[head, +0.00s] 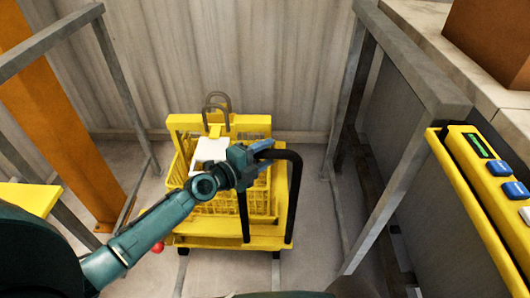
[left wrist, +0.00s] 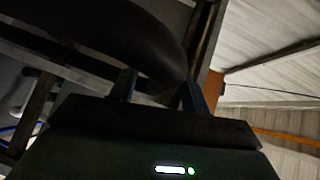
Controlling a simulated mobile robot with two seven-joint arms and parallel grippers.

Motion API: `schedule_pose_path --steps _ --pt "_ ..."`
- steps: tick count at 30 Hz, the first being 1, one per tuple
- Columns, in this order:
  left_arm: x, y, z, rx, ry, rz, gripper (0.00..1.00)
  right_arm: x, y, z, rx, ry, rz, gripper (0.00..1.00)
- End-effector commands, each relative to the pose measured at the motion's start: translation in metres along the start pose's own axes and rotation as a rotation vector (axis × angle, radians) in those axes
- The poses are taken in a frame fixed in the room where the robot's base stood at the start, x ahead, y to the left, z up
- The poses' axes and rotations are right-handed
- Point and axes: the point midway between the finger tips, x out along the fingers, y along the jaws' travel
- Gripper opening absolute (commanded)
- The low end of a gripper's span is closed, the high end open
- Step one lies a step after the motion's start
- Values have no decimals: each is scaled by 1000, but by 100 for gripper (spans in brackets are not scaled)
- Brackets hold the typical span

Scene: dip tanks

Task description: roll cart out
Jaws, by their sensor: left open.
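The yellow cart (head: 225,241) stands on the floor between two grey rail frames, in front of a corrugated wall. It carries a yellow wire basket (head: 262,203) with a white tag-like plate (head: 211,150) on it. A black bar handle (head: 296,190) rises at its near right side. My left gripper (head: 266,150) is open at the top of the handle. In the left wrist view a thick dark bar, seemingly the handle (left wrist: 150,40), lies at the open fingers (left wrist: 158,88); contact cannot be told. My arm hides part of the basket. My right gripper is out of view.
A grey rail frame (head: 441,95) and a counter close off the right. A yellow control panel (head: 470,170) with blue buttons is at the right edge. An orange post (head: 60,120) and a rail (head: 50,38) stand left. Floor in front of the cart looks clear.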

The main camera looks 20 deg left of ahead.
Motion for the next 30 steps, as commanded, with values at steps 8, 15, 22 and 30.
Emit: schedule_pose_path --steps 8,15,22,30 --pt "4 0 0 -1 0 0 47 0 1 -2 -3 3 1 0" --pt "3 0 0 0 0 0 32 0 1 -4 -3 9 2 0" --pt "3 0 0 0 0 0 13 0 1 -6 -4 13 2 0" --pt "3 0 0 0 0 0 0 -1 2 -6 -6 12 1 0"
